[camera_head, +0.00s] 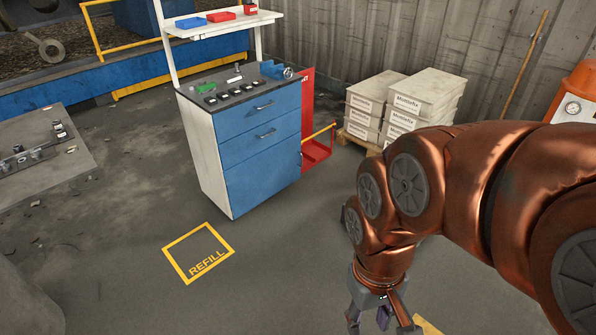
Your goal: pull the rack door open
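No door that I can clearly identify as the rack door shows in this view. A blue-fronted cabinet (261,150) with a shelf above it stands left of centre. It has two drawers with handles and a larger lower panel, all shut. My gripper (378,319) hangs at the bottom edge, to the right and in front of the cabinet, well apart from it. Its fingers are spread with floor between them, and it appears empty. The fingertips are close to the frame's lower edge.
Stacked white boxes (408,105) stand on a pallet at the back wall. A red stand (313,148) is beside the cabinet. An orange tank (577,95) is at the right. A yellow REFILL square (198,252) marks the floor. Floor before the cabinet is clear.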

